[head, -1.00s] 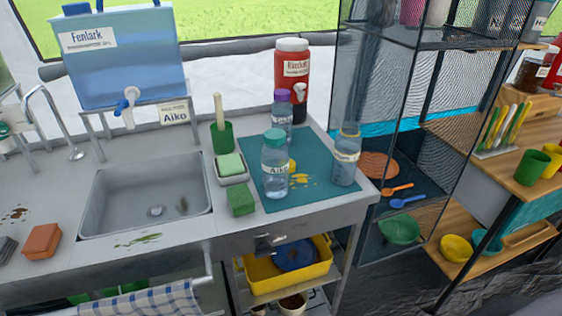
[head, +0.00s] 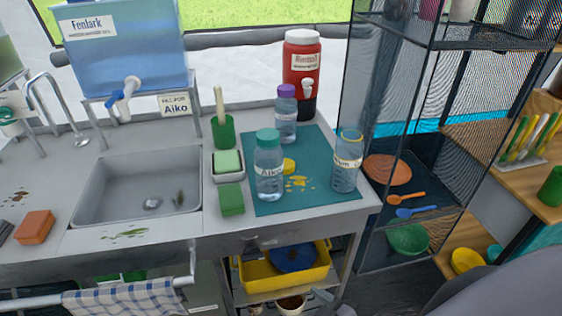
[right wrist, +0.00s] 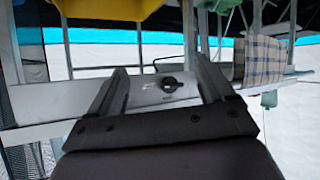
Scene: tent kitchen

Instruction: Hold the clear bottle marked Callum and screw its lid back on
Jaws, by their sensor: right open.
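A clear bottle (head: 345,178) with a yellow ring at its neck stands upright at the right of the teal mat; its label shows only a partial name ending in "um". Its top looks open. A yellow round piece (head: 289,165), which looks like a lid, lies on the mat, partly hidden behind the clear teal-lidded Aiko bottle (head: 269,180). A purple-lidded bottle (head: 286,122) stands at the back of the mat. My right gripper (right wrist: 160,85) is open and empty in the right wrist view, facing the counter's front. My left gripper is not in view.
The teal mat (head: 318,193) has yellow spots. A green sponge (head: 231,199), soap dish and sink (head: 140,190) lie left. A red drink dispenser (head: 302,75) stands behind. A mesh shelf (head: 400,120) rises close right of the bottle. A yellow tub (head: 255,278) sits under the counter.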

